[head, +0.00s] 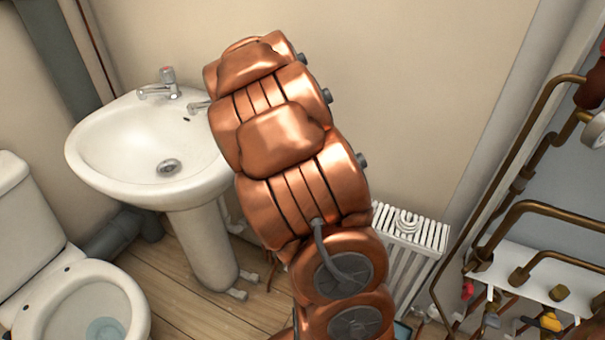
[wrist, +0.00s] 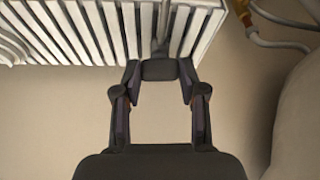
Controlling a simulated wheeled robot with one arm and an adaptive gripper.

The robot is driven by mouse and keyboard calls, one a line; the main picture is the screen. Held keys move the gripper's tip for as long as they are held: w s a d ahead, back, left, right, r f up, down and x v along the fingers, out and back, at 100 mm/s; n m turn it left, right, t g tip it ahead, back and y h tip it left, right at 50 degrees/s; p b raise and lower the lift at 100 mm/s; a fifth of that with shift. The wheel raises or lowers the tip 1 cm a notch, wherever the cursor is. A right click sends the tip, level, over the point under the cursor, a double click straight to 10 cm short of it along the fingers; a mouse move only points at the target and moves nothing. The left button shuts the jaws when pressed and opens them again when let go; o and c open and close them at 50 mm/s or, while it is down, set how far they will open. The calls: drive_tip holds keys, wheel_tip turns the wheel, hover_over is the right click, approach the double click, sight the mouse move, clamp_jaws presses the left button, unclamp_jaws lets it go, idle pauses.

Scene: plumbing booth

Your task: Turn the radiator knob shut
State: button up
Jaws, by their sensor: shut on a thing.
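The white ribbed radiator (head: 412,238) stands against the wall at the lower right of the head view, partly hidden by my arm. In the wrist view the radiator (wrist: 85,32) fills the upper left. My gripper (wrist: 161,78) is at the radiator's edge, with its two fingertips closed on the sides of a dark grey knob (wrist: 160,70). A thin grey stem runs up from the knob past the white ribs. How far the knob is turned cannot be told. The gripper and knob are hidden in the head view.
A white washbasin (head: 120,165) on a pedestal and a toilet (head: 80,300) stand to the left. Copper pipes with valves (head: 550,210) run along the right wall. A pipe (wrist: 280,42) passes at the wrist view's upper right.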

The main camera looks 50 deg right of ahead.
drive_tip(key=shift+m, duration=0.6)
drive_tip(key=shift+g, duration=0.3)
drive_tip(key=o, duration=1.1)
drive_tip(key=shift+o, duration=0.2)
drive_tip(key=v, duration=1.2)
drive_tip(key=shift+a, duration=0.1)
